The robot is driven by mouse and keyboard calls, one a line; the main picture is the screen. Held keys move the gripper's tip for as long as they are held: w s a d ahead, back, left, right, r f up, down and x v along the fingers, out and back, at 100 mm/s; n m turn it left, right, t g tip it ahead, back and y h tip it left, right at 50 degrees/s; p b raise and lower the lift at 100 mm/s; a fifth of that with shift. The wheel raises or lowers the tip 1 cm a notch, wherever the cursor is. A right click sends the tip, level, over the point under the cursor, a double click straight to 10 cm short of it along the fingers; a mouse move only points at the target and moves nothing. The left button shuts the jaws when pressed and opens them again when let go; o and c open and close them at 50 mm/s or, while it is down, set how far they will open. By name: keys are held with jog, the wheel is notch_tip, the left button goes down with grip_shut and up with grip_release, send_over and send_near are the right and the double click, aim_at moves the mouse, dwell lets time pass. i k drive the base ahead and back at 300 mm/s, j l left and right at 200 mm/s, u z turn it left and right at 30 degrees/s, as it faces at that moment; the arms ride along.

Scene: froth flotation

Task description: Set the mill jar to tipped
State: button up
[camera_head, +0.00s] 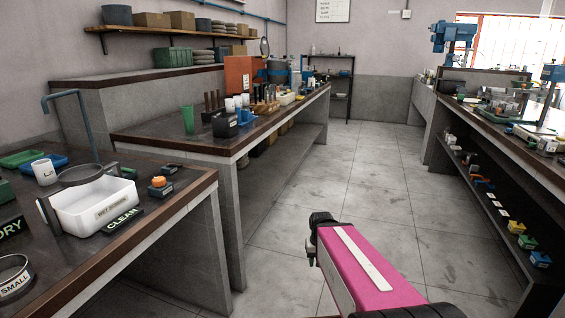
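I cannot pick out the mill jar for certain. A blue-grey drum-like thing (277,70) stands beside an orange-red box-shaped unit (240,76) at the far part of the middle bench; it is too small to tell whether it is the jar, or how it is set. A pink link of my arm (367,262) reaches over the floor at the lower middle, with a dark joint at its far end, well apart from the benches. I see no gripper fingers.
The near left bench holds a white tub (95,207), a CLEAN sign (122,221) and a ring marked SMALL (14,278). The middle bench (165,138) carries a green cup (188,119). The right bench (510,137) has shelves below. The floor aisle (368,160) between is clear.

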aim_at(278, 72)
jog(key=i+l+z, duration=0.15)
jog(key=i+z, duration=0.25)
jog(key=i, duration=0.5)
jog(key=i+j+z, duration=0.1)
jog(key=i+z, duration=0.25)
jog(key=i, duration=0.55)
jog(key=i+u, duration=0.15)
jog(key=i, duration=0.3)
jog(key=i+l+u, duration=0.15)
jog(key=i, duration=0.3)
jog(key=i+l+u, duration=0.15)
jog(key=i, duration=0.25)
jog(key=i+l+u, duration=0.15)
jog(key=i, duration=0.3)
jog(key=l, duration=0.1)
